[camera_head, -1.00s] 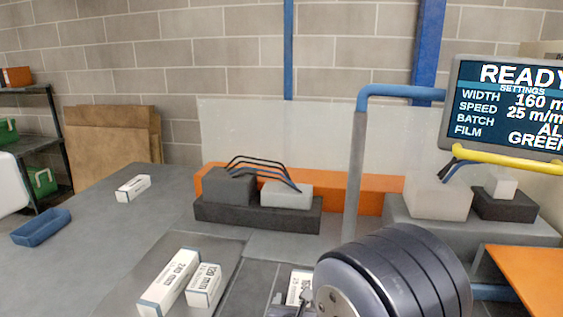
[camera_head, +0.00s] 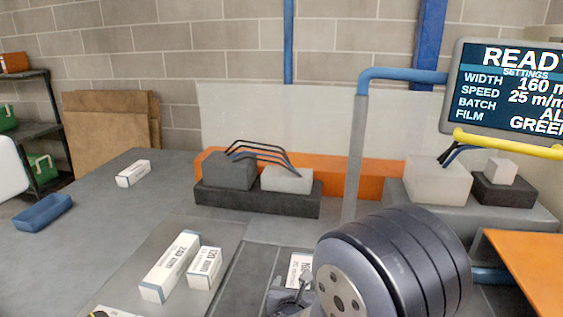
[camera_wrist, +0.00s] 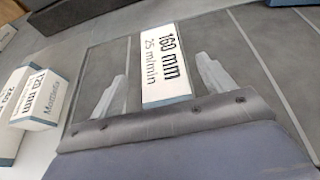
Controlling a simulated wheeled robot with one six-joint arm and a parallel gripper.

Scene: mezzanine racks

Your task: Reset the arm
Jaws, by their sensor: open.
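My gripper shows in the wrist view (camera_wrist: 162,80) with its two pale fingers apart and nothing clamped between them. A white box marked "160 mm, 25 m/min" (camera_wrist: 167,90) lies beyond and between the fingertips on a dark grey surface; the height gap to it is unclear. In the head view, part of my gripper (camera_head: 290,298) shows at the bottom centre, mostly hidden by my dark round arm joint. The white box (camera_head: 299,268) shows partly just above it.
Two more white boxes, the longer (camera_head: 170,266) and the one marked 120 (camera_head: 204,268), lie to the left. Another white box (camera_head: 133,173) and a blue tray (camera_head: 43,212) lie farther left. A blue-topped post (camera_head: 356,160) and a screen (camera_head: 508,85) stand right. The left grey table is largely clear.

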